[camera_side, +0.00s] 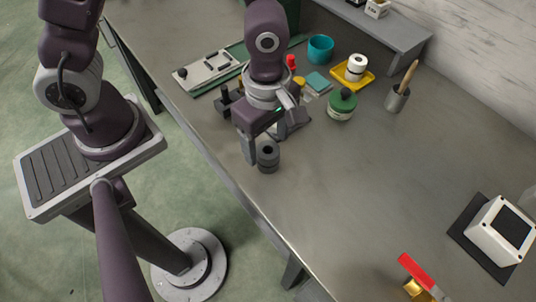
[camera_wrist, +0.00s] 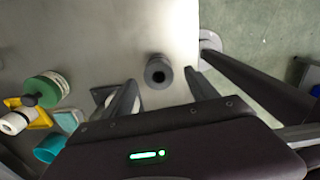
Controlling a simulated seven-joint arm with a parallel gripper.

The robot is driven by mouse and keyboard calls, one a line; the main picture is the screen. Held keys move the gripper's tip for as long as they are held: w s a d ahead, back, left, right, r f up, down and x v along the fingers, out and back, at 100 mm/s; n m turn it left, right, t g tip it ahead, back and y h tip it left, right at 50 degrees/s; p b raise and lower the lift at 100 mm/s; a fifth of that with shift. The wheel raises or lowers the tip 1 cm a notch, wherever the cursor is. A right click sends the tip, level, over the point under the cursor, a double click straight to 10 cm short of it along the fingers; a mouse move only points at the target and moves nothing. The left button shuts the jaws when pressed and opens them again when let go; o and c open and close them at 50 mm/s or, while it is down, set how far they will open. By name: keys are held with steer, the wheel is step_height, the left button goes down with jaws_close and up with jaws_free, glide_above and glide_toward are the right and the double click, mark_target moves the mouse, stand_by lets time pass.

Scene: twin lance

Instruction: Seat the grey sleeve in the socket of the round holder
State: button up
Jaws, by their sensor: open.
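A dark grey round piece (camera_side: 268,155) with a hole in its top stands upright on the bench near its front edge. It looks like the grey sleeve, and it also shows in the wrist view (camera_wrist: 158,72). Whether a separate part lies under it, I cannot tell. My gripper (camera_side: 274,145) is open and points down over this piece. In the wrist view my gripper (camera_wrist: 160,80) has one finger on each side of it, with gaps showing. I cannot pick out the round holder with certainty.
Behind my gripper stand a green-and-white round container (camera_side: 341,104), a white roll on a yellow tray (camera_side: 352,75), a teal cup (camera_side: 320,49) and a brush pot (camera_side: 397,98). A white box (camera_side: 499,230) and a red-topped piece (camera_side: 416,272) lie right. The bench middle is clear.

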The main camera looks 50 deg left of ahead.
mark_target(268, 151)
step_height(268, 151, down, 4)
steer(key=shift+w+r, duration=0.1)
steer(key=shift+r, duration=0.05)
jaws_close()
steer(key=shift+r, duration=0.1)
step_height(268, 151, up, 9)
steer(key=w+a+r+n, duration=0.7)
steer(key=w+r+n, duration=0.1)
steer(key=w+r, duration=0.15)
steer(key=f, duration=1.7)
steer(key=shift+s+f, duration=0.1)
steer(key=shift+s, duration=0.15)
